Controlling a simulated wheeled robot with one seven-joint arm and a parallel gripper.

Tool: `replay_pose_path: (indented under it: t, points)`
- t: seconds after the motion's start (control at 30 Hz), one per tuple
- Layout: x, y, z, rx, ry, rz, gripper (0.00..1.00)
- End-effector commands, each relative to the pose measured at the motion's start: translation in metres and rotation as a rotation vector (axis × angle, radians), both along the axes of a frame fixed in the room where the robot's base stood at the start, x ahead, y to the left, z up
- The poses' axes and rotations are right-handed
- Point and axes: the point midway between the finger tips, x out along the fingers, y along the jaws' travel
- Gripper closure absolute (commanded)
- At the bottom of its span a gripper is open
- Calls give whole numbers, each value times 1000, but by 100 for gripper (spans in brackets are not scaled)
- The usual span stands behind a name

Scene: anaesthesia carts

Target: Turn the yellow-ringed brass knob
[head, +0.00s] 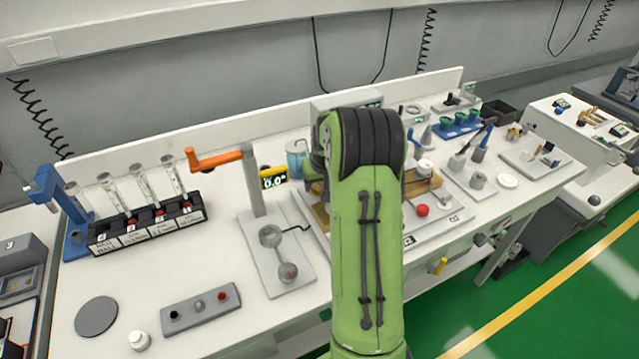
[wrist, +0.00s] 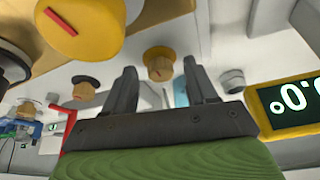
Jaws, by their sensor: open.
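In the wrist view, a brass-yellow knob with a yellow ring and a red mark (wrist: 158,62) shows between and beyond my fingertips. A larger yellow-rimmed knob with a red mark (wrist: 85,20) is nearer, at the upper left. I cannot tell for sure which of the two the task names. My gripper (wrist: 160,70) is open, its fingers apart with nothing between them that I can see touching. In the head view my green arm hides the gripper and the knobs.
A yellow-framed display reading 0.0 (wrist: 290,106) is close to the right of my fingers; it also shows in the head view (head: 273,178). A black-collared knob (wrist: 85,86) is at the left. An orange lever (head: 215,158) and a syringe rack (head: 147,226) stand left of my arm.

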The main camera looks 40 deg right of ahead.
Motion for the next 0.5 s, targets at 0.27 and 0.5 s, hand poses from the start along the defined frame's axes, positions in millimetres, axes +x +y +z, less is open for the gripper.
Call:
replay_pose_path:
  t: [0.27,0.5]
  points:
    - [0,0,1,0,0,0,55]
    - [0,0,1,0,0,0,92]
